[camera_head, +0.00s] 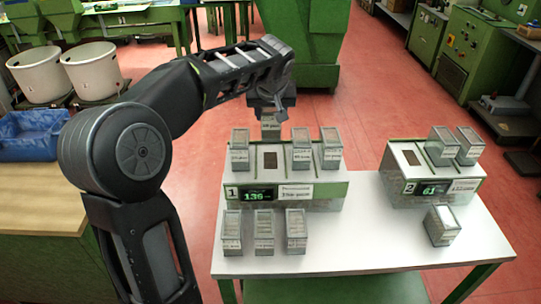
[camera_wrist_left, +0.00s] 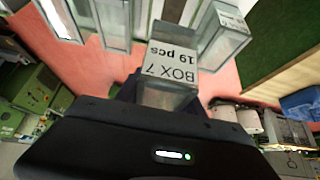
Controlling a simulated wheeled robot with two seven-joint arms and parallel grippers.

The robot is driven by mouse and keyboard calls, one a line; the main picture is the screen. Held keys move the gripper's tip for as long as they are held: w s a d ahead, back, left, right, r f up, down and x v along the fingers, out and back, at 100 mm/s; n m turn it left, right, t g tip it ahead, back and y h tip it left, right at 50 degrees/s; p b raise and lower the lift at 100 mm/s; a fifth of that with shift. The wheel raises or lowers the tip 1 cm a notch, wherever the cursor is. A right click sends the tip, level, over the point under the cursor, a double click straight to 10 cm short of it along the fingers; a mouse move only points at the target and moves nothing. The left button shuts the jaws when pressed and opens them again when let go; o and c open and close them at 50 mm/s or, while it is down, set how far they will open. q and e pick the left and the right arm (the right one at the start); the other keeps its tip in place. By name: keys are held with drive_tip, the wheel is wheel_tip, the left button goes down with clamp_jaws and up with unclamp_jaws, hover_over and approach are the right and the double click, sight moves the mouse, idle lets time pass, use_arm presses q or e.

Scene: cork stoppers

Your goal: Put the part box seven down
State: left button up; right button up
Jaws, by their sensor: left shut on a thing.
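My left gripper (camera_head: 269,108) reaches in above the back of the left scale (camera_head: 330,195) on the white table. It is shut on a small clear box (camera_head: 270,126), whose label in the left wrist view reads "BOX 7" and "19 pcs" (camera_wrist_left: 172,62). In the head view the box hangs just behind a bare dark pad (camera_head: 270,160) on that scale, between standing boxes. The gripper partly hides the box. The exact gap below it cannot be told. My right gripper is not in view.
On the left scale stand a box (camera_head: 240,152) left of the pad and boxes (camera_head: 302,150) (camera_head: 331,150) right of it. Several boxes (camera_head: 264,234) stand in front. The right scale (camera_head: 400,185) carries two boxes and has a bare pad (camera_head: 411,158).

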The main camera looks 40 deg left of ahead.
use_arm(q)
wheel_tip(320, 180, down, 6)
idle(0.4)
wheel_tip(320, 180, down, 3)
drive_tip(key=shift+f+p, duration=0.2)
drive_tip(key=shift+p, duration=0.25)
drive_tip(key=shift+f, duration=0.2)
drive_tip(key=shift+f, duration=0.15)
drive_tip(key=o, duration=1.4)
